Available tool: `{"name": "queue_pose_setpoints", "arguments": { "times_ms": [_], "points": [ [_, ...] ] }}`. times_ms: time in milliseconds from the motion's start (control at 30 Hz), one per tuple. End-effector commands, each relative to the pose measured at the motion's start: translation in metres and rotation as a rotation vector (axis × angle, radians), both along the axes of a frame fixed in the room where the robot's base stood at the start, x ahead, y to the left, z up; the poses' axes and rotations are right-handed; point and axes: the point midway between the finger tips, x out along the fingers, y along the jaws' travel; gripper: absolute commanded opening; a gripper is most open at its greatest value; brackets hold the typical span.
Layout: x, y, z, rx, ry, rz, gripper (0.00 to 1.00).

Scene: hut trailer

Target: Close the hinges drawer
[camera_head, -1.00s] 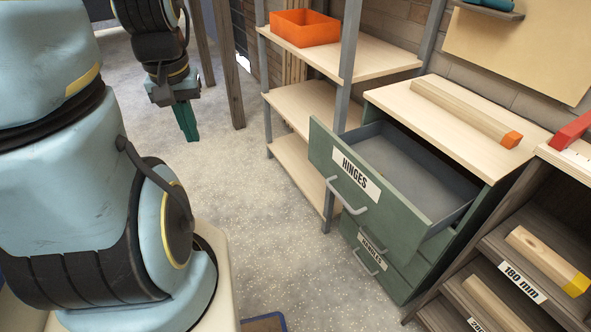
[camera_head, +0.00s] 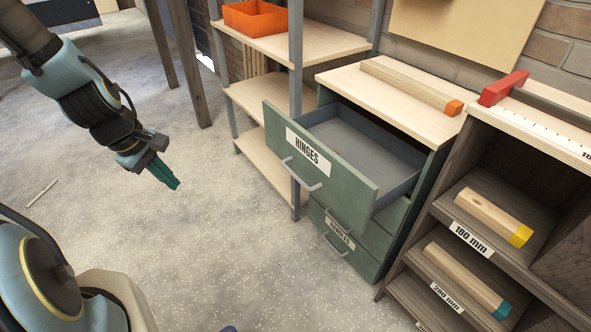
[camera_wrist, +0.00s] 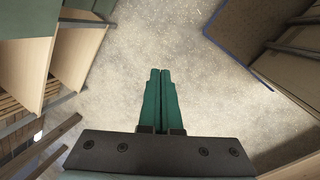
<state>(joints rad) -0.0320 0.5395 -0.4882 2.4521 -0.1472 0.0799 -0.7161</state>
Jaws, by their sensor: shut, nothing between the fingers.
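The hinges drawer (camera_head: 345,170) is the top drawer of a green cabinet and stands pulled well out. Its front carries a white HINGES label (camera_head: 308,149) and a grey bar handle (camera_head: 301,175). The part of its inside that shows looks empty. My gripper (camera_head: 172,183) is in the head view, left of the drawer front and apart from it, over open floor. Its green fingers are shut and empty. In the wrist view the fingers (camera_wrist: 161,72) lie close together above the speckled floor.
A lower drawer labelled HANDLES (camera_head: 340,234) sits below. A shelf rack (camera_head: 265,48) with an orange bin (camera_head: 255,18) stands left of the cabinet. A wood rack (camera_head: 470,178) with cut pieces stands right. The floor before the cabinet is clear. A thin stick (camera_head: 41,193) lies at left.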

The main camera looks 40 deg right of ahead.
Motion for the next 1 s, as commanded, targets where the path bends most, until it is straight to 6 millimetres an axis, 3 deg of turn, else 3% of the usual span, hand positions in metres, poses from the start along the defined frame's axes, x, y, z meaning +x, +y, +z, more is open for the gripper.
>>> {"name": "queue_pose_setpoints", "arguments": {
  "times_ms": [33,167,300,400,500,667,1000],
  "points": [
    [-0.007,-0.024,-0.021,-0.054,0.054,0.079,0.0],
    [-0.021,-0.087,-0.045,-0.198,0.199,0.32,0.0],
    [-0.032,-0.145,-0.051,-0.334,0.371,0.572,0.0],
    [-0.035,-0.174,-0.047,-0.404,0.477,0.713,0.0],
    [-0.035,-0.191,-0.042,-0.448,0.553,0.811,0.0],
    [-0.034,-0.205,-0.04,-0.477,0.605,0.877,0.0],
    [-0.037,-0.238,-0.076,-0.476,0.605,0.875,0.0]
  ]
}}
